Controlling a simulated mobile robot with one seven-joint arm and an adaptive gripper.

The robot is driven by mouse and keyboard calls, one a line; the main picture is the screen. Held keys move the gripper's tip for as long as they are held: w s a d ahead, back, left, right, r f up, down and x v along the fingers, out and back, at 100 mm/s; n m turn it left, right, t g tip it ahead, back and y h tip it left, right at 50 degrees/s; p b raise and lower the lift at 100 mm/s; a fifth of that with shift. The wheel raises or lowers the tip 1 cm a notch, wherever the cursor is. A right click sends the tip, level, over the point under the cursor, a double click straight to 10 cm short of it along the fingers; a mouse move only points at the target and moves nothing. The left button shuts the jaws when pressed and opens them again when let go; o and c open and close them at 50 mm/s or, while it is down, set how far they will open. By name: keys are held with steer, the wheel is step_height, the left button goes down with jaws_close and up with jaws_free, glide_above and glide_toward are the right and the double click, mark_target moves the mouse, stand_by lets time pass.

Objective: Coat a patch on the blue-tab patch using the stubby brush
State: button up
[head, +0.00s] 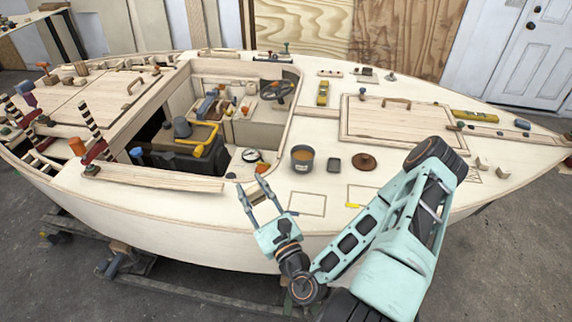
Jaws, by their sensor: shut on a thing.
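My gripper (251,184) is at the near edge of the deck, left of the patch outlines. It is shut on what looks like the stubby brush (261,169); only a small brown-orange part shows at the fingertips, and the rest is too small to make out. The blue-tab patch (308,203) looks to be the outlined rectangle just right of my gripper, with a small bluish mark at its lower left corner. A dark grey pot (302,159) with orange-brown contents stands on the deck behind that patch.
A yellow-tab outline (364,194) lies further right, partly behind my arm. A small dark block (333,163) and a brown disc (364,161) sit beside the pot. A round dial (252,155) is behind my gripper. The open cockpit (205,135) holds tools at left.

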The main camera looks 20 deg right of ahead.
steer(key=w+d+g+y+b, duration=0.2)
steer(key=w+d+y+b, duration=0.1)
steer(key=d+b, duration=0.25)
steer(key=w+d+g+y+b, duration=0.1)
steer(key=w+d+y+b, duration=0.2)
steer(key=d, duration=0.4)
steer(key=shift+n, duration=0.4)
steer(key=f+b, duration=0.4)
steer(key=b, duration=0.1)
steer(key=shift+s+d+f, duration=0.2)
steer(key=shift+s+f, duration=0.2)
